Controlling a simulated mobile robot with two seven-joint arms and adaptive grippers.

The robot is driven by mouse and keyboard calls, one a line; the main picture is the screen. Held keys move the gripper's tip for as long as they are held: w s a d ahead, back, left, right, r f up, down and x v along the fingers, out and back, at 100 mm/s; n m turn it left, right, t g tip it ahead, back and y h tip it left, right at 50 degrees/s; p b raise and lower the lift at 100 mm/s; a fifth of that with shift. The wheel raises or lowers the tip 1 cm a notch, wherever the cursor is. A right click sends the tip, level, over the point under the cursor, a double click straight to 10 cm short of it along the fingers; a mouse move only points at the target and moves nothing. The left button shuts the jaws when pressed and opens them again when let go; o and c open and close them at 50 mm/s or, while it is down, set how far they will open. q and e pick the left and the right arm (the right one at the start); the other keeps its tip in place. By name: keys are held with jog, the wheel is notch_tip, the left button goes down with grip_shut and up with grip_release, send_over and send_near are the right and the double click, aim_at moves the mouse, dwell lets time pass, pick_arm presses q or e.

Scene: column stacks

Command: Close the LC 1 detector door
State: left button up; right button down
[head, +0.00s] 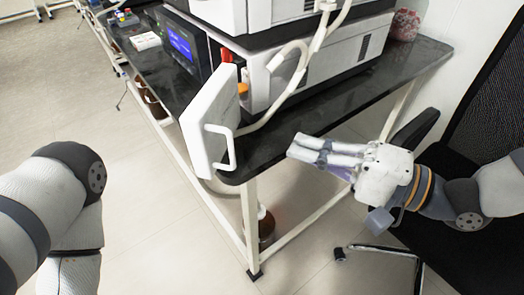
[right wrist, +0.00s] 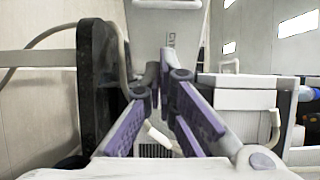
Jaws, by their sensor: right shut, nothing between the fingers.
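The detector door (head: 203,125) is a white panel with a white bar handle (head: 233,152). It stands swung open at the front corner of the stacked white instrument (head: 330,62), past the bench edge. My right gripper (head: 296,147) is to the right of the handle, near the front edge of the bench, with a gap between them. It points left and is empty. In the right wrist view its purple-padded fingers (right wrist: 165,75) come together at the tips.
The dark bench top (head: 310,118) has white legs. White tubing (head: 290,70) hangs in front of the instrument. A brown bottle (head: 265,224) stands under the bench. A black chair (head: 485,110) is at the right. The floor at the front left is clear.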

jog(key=a, duration=0.7)
jog(key=shift+w, duration=0.15)
